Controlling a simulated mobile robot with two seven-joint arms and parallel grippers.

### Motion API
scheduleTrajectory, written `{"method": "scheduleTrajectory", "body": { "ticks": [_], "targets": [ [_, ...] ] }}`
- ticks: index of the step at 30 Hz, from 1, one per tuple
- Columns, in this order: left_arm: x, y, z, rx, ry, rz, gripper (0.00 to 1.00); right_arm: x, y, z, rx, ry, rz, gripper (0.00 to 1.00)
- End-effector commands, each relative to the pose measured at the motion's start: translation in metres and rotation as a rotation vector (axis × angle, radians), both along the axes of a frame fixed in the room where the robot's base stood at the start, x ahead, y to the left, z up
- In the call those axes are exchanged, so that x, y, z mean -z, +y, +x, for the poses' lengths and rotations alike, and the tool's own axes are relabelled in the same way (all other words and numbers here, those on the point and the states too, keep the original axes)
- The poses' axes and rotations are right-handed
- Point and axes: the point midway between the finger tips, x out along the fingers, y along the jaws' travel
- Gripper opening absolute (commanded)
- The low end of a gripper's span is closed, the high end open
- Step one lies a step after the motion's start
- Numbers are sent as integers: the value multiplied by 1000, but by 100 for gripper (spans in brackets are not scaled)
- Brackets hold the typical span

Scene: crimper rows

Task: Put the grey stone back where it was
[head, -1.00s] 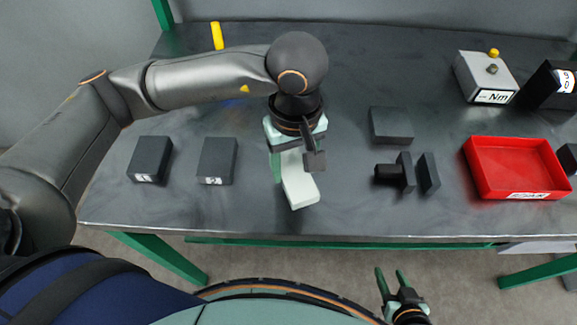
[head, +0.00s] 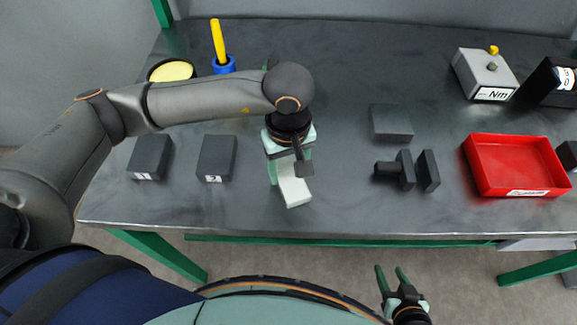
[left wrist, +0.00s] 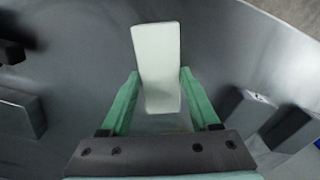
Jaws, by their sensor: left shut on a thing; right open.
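A pale grey-white oblong block, which looks like the grey stone (head: 294,192), is held by my left gripper (head: 289,172) above or on the middle of the table. In the left wrist view the stone (left wrist: 156,55) sits between the two green fingers of the left gripper (left wrist: 160,78) and sticks out beyond their tips. I cannot tell whether its lower end touches the table. My right gripper (head: 393,275) is open and empty, in front of the table's front edge.
Dark blocks labelled 1 (head: 150,155) and 2 (head: 217,155) stand left of the stone. Right are a dark flat block (head: 391,120), a dark T-shaped piece (head: 404,170), a dark upright plate (head: 428,171) and a red tray (head: 518,160). A yellow-topped round thing (head: 171,70) stands behind my arm.

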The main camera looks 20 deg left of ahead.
Motion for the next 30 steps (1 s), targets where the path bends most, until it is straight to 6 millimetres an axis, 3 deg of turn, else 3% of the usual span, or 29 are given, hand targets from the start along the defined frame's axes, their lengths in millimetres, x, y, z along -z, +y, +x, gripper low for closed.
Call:
{"method": "scheduleTrajectory", "body": {
  "ticks": [1,8,20,30],
  "targets": [
    [1,0,0,0,0,0,65,1,0,0,0,0,0,50],
    [0,0,0,0,1,1,91,0,0,0,0,0,0,50],
    [-8,0,1,-1,-2,-1,92,-6,0,0,-1,0,-1,50],
    [-78,0,2,0,-6,-1,92,-2,0,0,-1,-1,-1,50]
  ]
}}
